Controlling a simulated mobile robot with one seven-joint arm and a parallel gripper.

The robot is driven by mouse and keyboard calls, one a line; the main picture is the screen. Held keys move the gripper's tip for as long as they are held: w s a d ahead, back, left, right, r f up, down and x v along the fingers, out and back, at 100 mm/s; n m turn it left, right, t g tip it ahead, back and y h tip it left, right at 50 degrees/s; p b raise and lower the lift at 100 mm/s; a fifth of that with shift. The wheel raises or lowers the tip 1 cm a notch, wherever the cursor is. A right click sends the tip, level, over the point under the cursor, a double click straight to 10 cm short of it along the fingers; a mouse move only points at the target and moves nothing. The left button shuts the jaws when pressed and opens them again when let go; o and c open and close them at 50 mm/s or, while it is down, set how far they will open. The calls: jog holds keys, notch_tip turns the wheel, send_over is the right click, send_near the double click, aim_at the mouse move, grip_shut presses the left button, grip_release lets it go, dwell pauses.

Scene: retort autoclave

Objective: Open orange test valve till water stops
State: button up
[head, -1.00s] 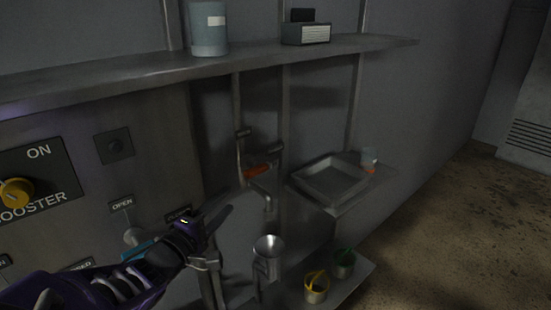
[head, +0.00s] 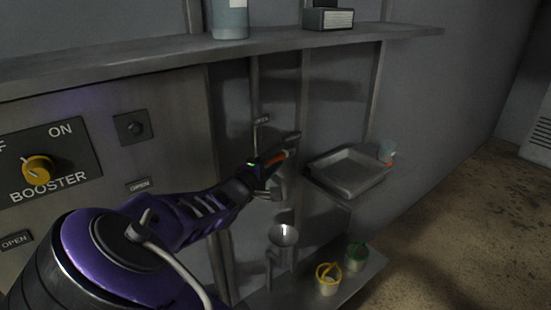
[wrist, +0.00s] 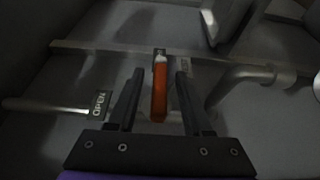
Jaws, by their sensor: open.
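The orange test valve handle (head: 277,160) is on the pipework under the shelf. In the wrist view the orange handle (wrist: 159,88) lies between the two open fingers of my gripper (wrist: 157,95), with gaps on both sides. In the head view my gripper (head: 272,165) is at the valve and partly covers it. The metal funnel (head: 284,236) stands below the valve. I cannot tell whether water is running from the spout (wrist: 245,77).
A metal tray (head: 345,177) and a small cup (head: 387,152) are right of the valve. Yellow (head: 328,280) and green (head: 356,257) buckets stand on a lower ledge. A shelf (head: 150,65) runs above. The booster panel (head: 50,165) is at left.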

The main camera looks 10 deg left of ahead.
grip_shut()
